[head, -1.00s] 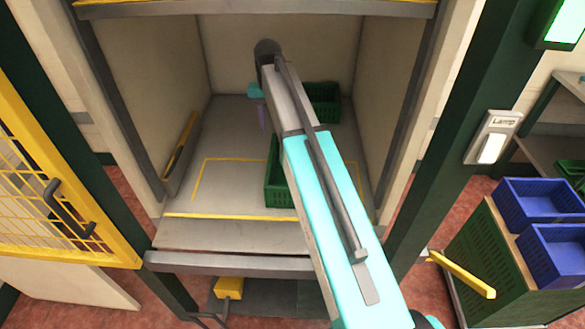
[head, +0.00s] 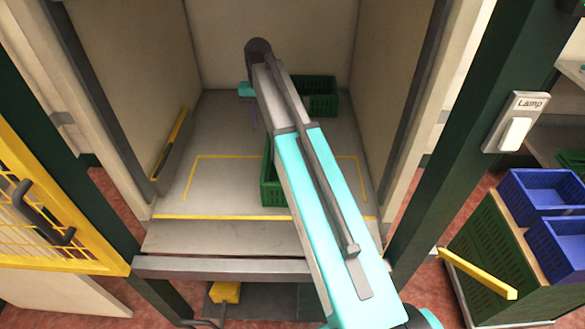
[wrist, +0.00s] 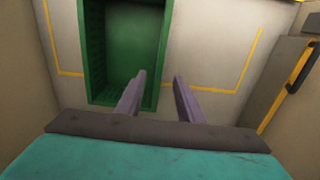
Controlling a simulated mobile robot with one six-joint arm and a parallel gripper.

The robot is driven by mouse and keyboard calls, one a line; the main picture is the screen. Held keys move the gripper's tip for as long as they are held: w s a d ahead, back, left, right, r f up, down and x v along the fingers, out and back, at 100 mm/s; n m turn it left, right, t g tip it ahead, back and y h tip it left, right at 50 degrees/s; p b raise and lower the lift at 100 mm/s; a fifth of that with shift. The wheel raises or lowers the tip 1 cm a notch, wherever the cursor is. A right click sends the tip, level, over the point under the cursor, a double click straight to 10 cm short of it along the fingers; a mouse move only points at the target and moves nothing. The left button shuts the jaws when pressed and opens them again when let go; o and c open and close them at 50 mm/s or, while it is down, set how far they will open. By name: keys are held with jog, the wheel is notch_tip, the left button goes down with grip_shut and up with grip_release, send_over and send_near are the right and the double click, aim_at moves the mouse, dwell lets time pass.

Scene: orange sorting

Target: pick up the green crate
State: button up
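A green crate (head: 270,188) sits on the booth floor inside the yellow outline, partly hidden behind my arm in the head view. In the wrist view the green crate (wrist: 97,60) is open-topped and looks empty, at the upper left. A second green crate (head: 320,94) stands at the back of the booth, partly behind my arm.
The booth has side walls and a grey front bar (head: 220,268). A yellow mesh door (head: 50,235) stands open at left. A lamp switch (head: 515,125) is on the right post. Blue crates (head: 545,192) sit on a green cart at right. The floor left of the crate is clear.

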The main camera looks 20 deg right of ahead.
aim_at(266, 154)
jog(key=shift+f+p, duration=0.7)
jog(key=shift+f, duration=3.5)
jog(key=shift+f, duration=0.2)
jog(key=shift+w+f+p, duration=0.1)
jog(key=shift+f+p, duration=0.9)
jog(key=shift+f, duration=1.4)
grip_shut()
